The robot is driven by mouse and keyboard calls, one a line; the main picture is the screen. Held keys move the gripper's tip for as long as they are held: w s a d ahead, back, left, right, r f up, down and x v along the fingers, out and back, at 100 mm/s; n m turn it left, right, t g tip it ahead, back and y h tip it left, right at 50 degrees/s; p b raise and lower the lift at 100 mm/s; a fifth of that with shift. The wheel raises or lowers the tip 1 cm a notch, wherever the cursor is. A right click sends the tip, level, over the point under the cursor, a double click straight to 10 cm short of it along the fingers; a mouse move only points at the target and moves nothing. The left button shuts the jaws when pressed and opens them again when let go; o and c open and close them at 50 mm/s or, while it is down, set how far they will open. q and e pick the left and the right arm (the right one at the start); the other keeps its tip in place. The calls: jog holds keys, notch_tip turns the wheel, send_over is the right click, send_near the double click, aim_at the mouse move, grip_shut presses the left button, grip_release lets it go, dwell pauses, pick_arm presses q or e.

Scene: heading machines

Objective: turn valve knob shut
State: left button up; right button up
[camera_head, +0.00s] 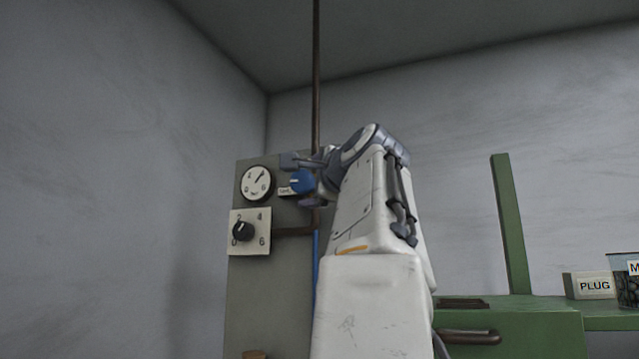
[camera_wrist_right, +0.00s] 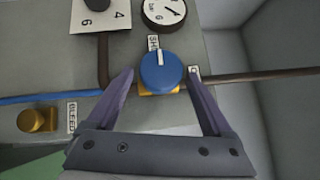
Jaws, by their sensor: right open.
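The blue valve knob (camera_wrist_right: 160,75) sits on a brass-coloured body on the pipe in the right wrist view. Its white line points up in that view, towards a label that reads "SH". A second label, partly hidden, lies just right of it. The knob also shows in the head view (camera_head: 301,181), partly covered by my gripper. My right gripper (camera_wrist_right: 160,80) is open, with one finger on each side of the knob and visible gaps. It also shows in the head view (camera_head: 300,178). My left gripper is not in view.
The grey panel (camera_head: 268,310) carries a round gauge (camera_head: 257,183) and a numbered black dial (camera_head: 243,231). A brass knob (camera_wrist_right: 36,119) stands beside a "BLEED" label. A dark pipe (camera_wrist_right: 255,77) crosses the panel. A green bench (camera_head: 545,320) is at right.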

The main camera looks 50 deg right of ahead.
jog(key=b+v, duration=0.2)
jog(key=v, duration=0.6)
jog(key=shift+s+a+b, duration=0.25)
jog(key=shift+s+b, duration=0.05)
jog(key=shift+b, duration=0.05)
